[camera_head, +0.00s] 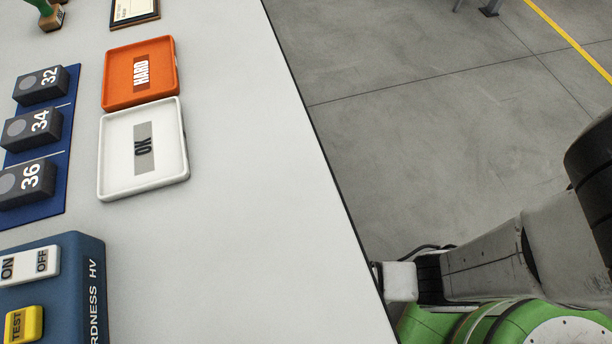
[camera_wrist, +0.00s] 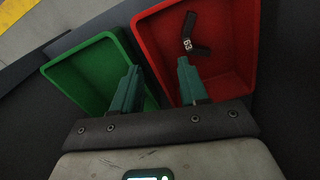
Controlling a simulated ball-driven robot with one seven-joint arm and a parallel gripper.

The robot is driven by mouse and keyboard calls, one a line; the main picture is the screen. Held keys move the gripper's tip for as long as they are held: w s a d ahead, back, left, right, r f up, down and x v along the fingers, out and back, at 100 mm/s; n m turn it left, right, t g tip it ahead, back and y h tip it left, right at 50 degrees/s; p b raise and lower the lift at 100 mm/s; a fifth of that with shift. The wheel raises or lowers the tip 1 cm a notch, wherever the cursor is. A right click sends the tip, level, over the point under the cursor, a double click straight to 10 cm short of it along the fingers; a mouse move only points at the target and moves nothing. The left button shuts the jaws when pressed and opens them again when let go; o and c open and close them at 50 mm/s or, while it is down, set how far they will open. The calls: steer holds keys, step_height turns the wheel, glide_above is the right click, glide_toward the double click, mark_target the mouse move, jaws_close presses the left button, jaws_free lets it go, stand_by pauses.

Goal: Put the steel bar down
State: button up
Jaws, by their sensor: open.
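My gripper (camera_wrist: 158,68) shows in the wrist view with its two teal fingers apart and nothing between them. It is above two bins: a green bin (camera_wrist: 75,68) under the left finger and a red bin (camera_wrist: 160,40) under the right finger. In the red bin lies a dark bent piece, or two short dark bars (camera_wrist: 189,24) touching, with a pale label that seems to read 63. I cannot tell whether this is the steel bar. No bar shows in the head view, and my gripper's fingers are not visible there.
On the pale table are a white OK tray (camera_head: 178,172), an orange HARD tray (camera_head: 111,93), several numbered blocks on a blue mat (camera_head: 60,185), and a blue hardness tester (camera_head: 75,262). Both trays hold only labels. The table's right part is clear; grey floor (camera_head: 420,110) lies beyond its edge.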

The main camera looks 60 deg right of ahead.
steer(key=s+d+r+m, duration=0.4)
steer(key=d+r, duration=0.3)
steer(key=d, duration=0.2)
steer(key=s+d+r+m, duration=0.4)
steer(key=s+d+r, duration=0.1)
steer(key=d+r, duration=0.2)
steer(key=shift+s+d+t, duration=0.4)
steer(key=shift+d, duration=0.5)
